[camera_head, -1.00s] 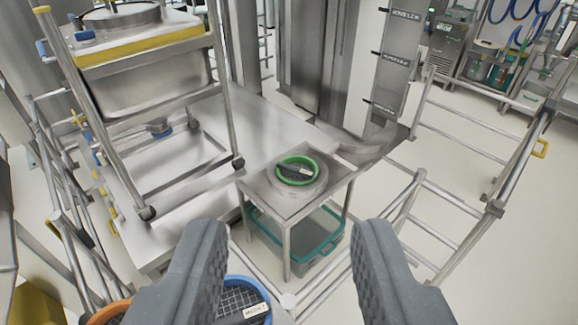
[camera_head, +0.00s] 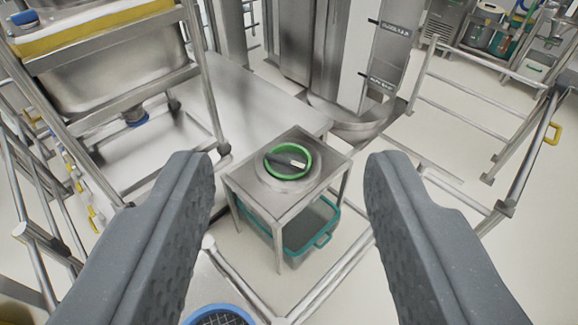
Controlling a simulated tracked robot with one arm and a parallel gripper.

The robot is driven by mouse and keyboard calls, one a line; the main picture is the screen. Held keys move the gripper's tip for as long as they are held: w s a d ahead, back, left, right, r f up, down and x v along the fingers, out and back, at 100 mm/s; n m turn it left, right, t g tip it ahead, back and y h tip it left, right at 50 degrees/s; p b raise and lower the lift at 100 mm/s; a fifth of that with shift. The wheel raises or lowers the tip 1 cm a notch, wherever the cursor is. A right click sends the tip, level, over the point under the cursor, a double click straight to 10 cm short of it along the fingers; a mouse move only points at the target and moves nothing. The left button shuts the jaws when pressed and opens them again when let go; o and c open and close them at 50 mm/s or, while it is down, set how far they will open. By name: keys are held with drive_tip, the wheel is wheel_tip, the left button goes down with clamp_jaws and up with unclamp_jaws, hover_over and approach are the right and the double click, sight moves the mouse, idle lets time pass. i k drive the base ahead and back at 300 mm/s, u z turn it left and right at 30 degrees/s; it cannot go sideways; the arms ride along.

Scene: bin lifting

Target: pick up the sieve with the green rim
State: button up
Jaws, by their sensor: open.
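The sieve with the green rim (camera_head: 269,168) lies on a round plate on top of a small steel table (camera_head: 254,199), near the middle of the view. A dark handle or bar with a pale label shows across it. My gripper (camera_head: 287,165) is open and empty, its two grey fingers at the left and right of the picture. The sieve shows between the fingers but lies farther off, apart from them.
A teal-rimmed bin (camera_head: 322,239) stands under the small table. A blue-rimmed sieve (camera_head: 220,314) is at the bottom edge. A steel cart (camera_head: 110,65) stands at upper left.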

sight(287, 161)
drive_tip(key=z, duration=1.65)
drive_tip(key=i, duration=2.65)
drive_tip(key=u, duration=3.05)
